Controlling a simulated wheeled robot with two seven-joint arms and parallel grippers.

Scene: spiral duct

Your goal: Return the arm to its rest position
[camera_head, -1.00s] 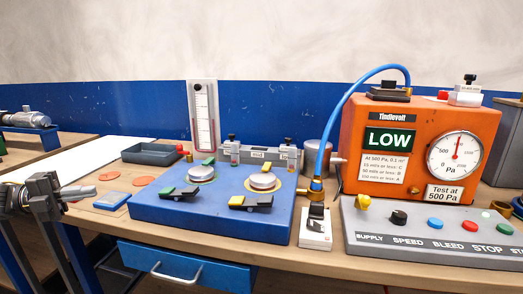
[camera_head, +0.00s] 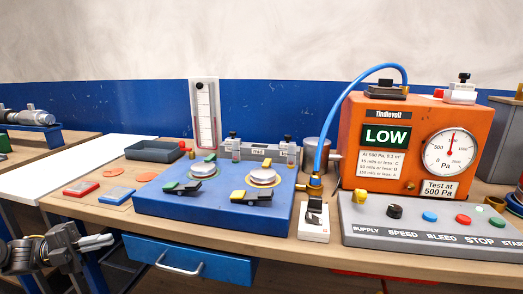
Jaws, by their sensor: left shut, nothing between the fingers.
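My left gripper (camera_head: 97,242) is at the lower left, in front of and below the bench's front edge. Its pale fingers are closed together with nothing between them, and they point right. It is apart from everything on the bench. My right gripper is not in view.
The wooden bench (camera_head: 275,248) carries a blue fixture block (camera_head: 215,213) with clamps, an orange tester (camera_head: 365,170) with a blue hose (camera_head: 323,125), and a control panel (camera_head: 430,232). A red pad (camera_head: 82,188), a blue pad (camera_head: 115,196) and a grey tray (camera_head: 155,151) lie left. A blue drawer (camera_head: 190,258) is below.

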